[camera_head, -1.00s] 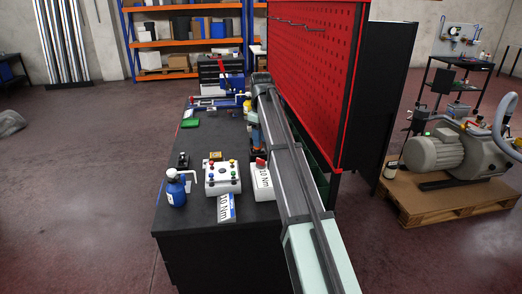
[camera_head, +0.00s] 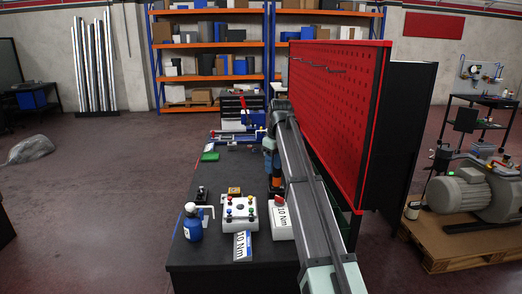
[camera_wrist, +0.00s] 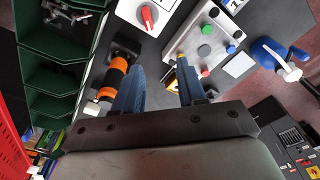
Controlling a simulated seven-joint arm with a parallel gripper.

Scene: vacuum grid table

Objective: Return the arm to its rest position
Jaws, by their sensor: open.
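In the head view my arm runs over the right side of the black table (camera_head: 222,258); my gripper cannot be clearly made out there. An orange and black cylindrical part (camera_wrist: 112,78) is just left of the left finger. The white box with coloured buttons (camera_wrist: 208,42) lies beyond the right finger. It also shows in the head view (camera_head: 238,214).
A red pegboard (camera_head: 335,110) stands along the table's right side. Green bins (camera_wrist: 50,72) lie left of my gripper.

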